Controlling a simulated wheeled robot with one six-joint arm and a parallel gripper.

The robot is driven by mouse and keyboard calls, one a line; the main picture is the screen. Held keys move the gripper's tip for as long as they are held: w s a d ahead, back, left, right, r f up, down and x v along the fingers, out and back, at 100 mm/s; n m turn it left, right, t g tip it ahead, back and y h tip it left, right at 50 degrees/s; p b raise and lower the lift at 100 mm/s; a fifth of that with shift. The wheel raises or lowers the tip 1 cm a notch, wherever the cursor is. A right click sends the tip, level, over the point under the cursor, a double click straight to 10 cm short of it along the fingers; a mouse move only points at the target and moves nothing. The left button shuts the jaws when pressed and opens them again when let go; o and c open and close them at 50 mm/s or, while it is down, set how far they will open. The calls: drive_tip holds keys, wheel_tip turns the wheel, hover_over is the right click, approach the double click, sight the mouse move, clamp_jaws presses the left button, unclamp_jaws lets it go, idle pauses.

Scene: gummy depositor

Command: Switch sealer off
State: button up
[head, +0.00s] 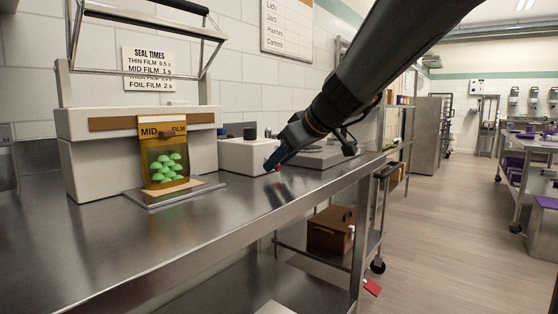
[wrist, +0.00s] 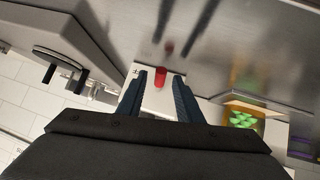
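The sealer (head: 92,160) is a pale machine with a raised metal lever frame, at the left on the steel counter. A yellow pouch (head: 151,128) marked "MID FILM" with green gummies stands at its front; it also shows in the wrist view (wrist: 240,105). A white box (head: 238,153) with a dark knob (head: 250,134) is right of the sealer. My gripper (head: 270,165) is at the box's right front. In the wrist view, its two fingers (wrist: 161,78) are apart, with a red cylindrical piece (wrist: 160,77) between their tips. Contact cannot be told.
A grey device (head: 318,157) stands right of the white box, partly behind my arm. A seal times sign (head: 149,69) hangs on the wall. The counter (head: 200,225) is clear in front. A brown box (head: 331,229) sits on a shelf below. Open floor lies to the right.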

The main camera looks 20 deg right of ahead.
drive_tip(key=p+v, duration=0.1)
drive_tip(key=v, duration=0.6)
drive_tip(key=shift+s+d+r, duration=0.1)
drive_tip(key=shift+s+r, duration=0.05)
drive_tip(key=shift+r, duration=0.05)
